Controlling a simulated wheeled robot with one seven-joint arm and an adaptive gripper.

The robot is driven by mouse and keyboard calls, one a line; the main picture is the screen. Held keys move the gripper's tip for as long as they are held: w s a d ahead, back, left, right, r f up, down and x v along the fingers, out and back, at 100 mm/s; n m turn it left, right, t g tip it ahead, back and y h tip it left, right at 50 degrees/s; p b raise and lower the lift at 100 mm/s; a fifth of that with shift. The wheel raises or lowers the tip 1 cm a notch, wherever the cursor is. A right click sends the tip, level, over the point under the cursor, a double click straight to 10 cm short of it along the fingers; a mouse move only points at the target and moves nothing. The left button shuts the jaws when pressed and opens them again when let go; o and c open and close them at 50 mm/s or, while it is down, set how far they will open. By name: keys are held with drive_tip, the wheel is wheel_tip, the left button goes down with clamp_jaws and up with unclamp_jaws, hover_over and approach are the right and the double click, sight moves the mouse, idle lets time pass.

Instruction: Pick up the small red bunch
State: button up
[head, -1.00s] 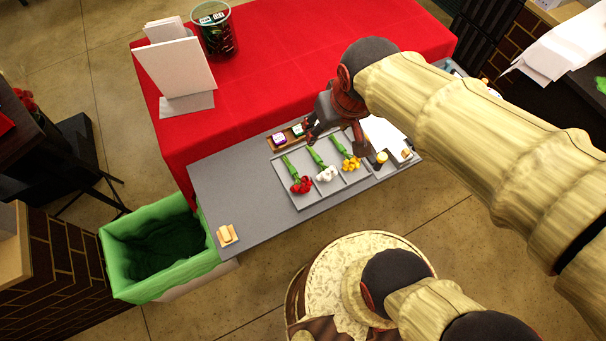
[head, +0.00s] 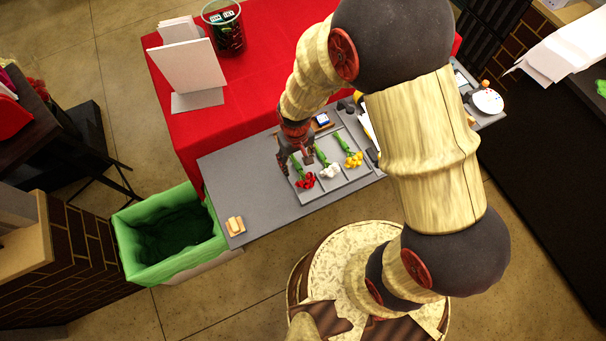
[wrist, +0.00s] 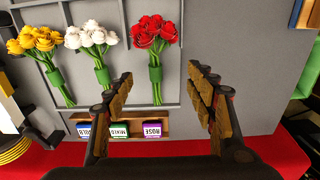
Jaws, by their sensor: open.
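The small red bunch (head: 306,181), red blooms with green stems in a green wrap, lies in an end compartment of the grey divided tray (head: 327,188). In the wrist view the red bunch (wrist: 154,45) lies ahead of my gripper (wrist: 164,85), between the lines of its fingers and nearer the left one. My gripper (head: 296,160) is open and empty above the stem end of the red bunch. The white bunch (wrist: 92,40) and the yellow bunch (wrist: 36,45) lie in the neighbouring compartments. My gripper partly hides the red bunch's stems in the head view.
A wooden rack with labelled blocks (wrist: 152,130) lies beside the tray at the stem ends. Yellow sponge-like blocks (head: 235,225) sit at the counter's left end. A green-lined bin (head: 170,235) stands left of the counter. Bare grey counter lies left of the tray.

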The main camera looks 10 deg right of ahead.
sight(300, 169)
drive_tip(key=f, duration=0.5)
drive_tip(key=shift+d+f, duration=0.1)
drive_tip(key=shift+d, duration=0.3)
drive_tip(key=c, duration=0.3)
clamp_jaws()
idle(0.3)
